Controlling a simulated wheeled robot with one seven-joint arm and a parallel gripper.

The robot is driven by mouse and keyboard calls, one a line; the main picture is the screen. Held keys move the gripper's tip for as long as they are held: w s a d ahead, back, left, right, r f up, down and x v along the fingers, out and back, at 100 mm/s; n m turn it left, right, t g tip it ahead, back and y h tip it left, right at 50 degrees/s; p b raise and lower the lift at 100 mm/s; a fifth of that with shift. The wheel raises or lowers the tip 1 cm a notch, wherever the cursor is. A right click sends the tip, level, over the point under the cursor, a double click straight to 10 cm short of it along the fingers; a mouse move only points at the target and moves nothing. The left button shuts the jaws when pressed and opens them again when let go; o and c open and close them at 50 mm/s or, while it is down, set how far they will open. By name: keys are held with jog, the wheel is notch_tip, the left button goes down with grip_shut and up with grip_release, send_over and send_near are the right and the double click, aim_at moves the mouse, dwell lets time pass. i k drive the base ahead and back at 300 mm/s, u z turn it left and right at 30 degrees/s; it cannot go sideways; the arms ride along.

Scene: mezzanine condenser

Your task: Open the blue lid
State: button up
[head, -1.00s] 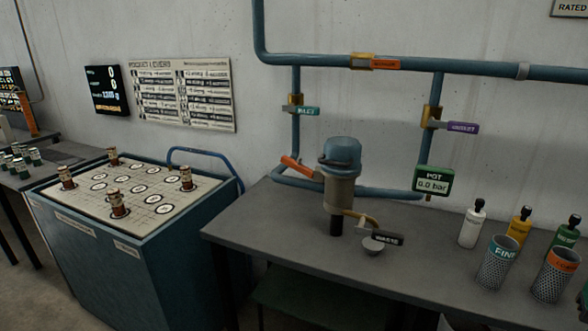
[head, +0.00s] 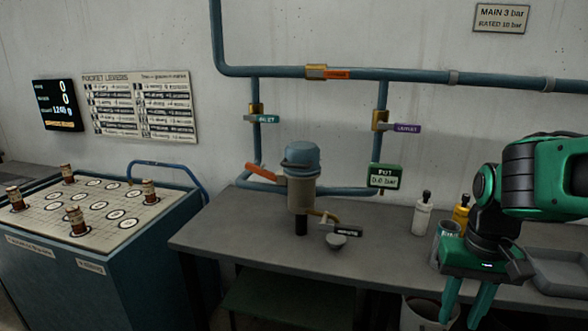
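The blue lid (head: 303,156) is a domed cap on top of the tan cylindrical pot (head: 301,194), and it looks closed. The pot stands on a dark stem at the grey workbench (head: 240,228). An orange-handled lever (head: 266,171) sticks out to the left near the lid. The green POT display (head: 385,177) behind reads 0.0 bar. My gripper (head: 462,316) is at the lower right, well away from the lid, pointing down. Its green fingers are apart with nothing visible between them; their tips are near the bottom edge of the picture.
Blue pipes with an orange-tagged valve (head: 328,73), a teal-tagged valve (head: 262,119) and a purple-tagged valve (head: 400,127) run along the wall behind. A small bowl (head: 336,242) sits right of the pot. Bottles (head: 423,214) and a grey tray (head: 562,272) are further right.

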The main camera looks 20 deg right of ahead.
aim_at(301, 159)
jog(key=i, duration=1)
jog(key=u, duration=0.05)
jog(key=k, duration=1.7)
jog(key=z, duration=0.4)
jog(key=i, duration=1)
